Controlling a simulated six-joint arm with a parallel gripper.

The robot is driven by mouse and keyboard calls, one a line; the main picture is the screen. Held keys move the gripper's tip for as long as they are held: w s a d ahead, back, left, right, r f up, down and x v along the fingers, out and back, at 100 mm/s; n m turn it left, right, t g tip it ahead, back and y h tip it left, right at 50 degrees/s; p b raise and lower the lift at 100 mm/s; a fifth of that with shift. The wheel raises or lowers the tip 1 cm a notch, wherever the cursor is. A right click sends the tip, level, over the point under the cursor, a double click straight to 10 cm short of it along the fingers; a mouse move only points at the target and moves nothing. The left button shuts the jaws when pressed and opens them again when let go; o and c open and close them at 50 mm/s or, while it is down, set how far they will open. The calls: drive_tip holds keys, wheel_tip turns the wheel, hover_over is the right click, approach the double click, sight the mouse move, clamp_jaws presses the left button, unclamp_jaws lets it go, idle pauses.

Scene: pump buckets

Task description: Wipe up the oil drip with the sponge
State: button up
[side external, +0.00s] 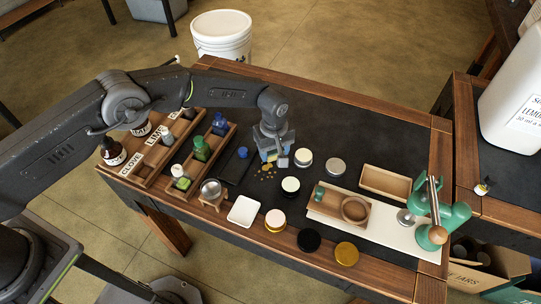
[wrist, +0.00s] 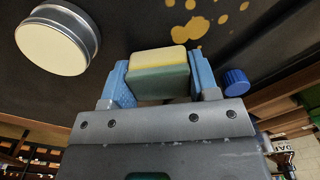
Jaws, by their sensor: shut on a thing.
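My gripper (side external: 272,152) is shut on the sponge, pointing down over the dark table top. In the wrist view the sponge (wrist: 159,71) is a block with a yellow layer and a green layer, gripped between the two blue fingers of my gripper (wrist: 160,80). The oil drip (side external: 267,169) is a group of yellow-brown spots on the dark surface just in front of my gripper. In the wrist view the oil drip (wrist: 196,28) spreads beyond the sponge. I cannot tell whether the sponge touches the surface.
Round tins (side external: 303,158) stand close right of my gripper; one tin (wrist: 58,40) is large in the wrist view. A blue cap (side external: 243,152) is close left. A wooden bottle rack (side external: 160,180), white dish (side external: 243,211), wooden tray (side external: 385,183) and green pump (side external: 435,225) surround the area.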

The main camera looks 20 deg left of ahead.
sight(265, 173)
drive_tip(key=shift+s+f, duration=0.15)
drive_tip(key=shift+s, duration=3.95)
drive_tip(key=shift+w, duration=4.15)
drive_tip(key=shift+s, duration=4.2)
drive_tip(key=shift+w, duration=3.8)
drive_tip(key=shift+w+r, duration=0.2)
drive_tip(key=shift+w, duration=0.3)
drive_tip(key=shift+r, duration=3.9)
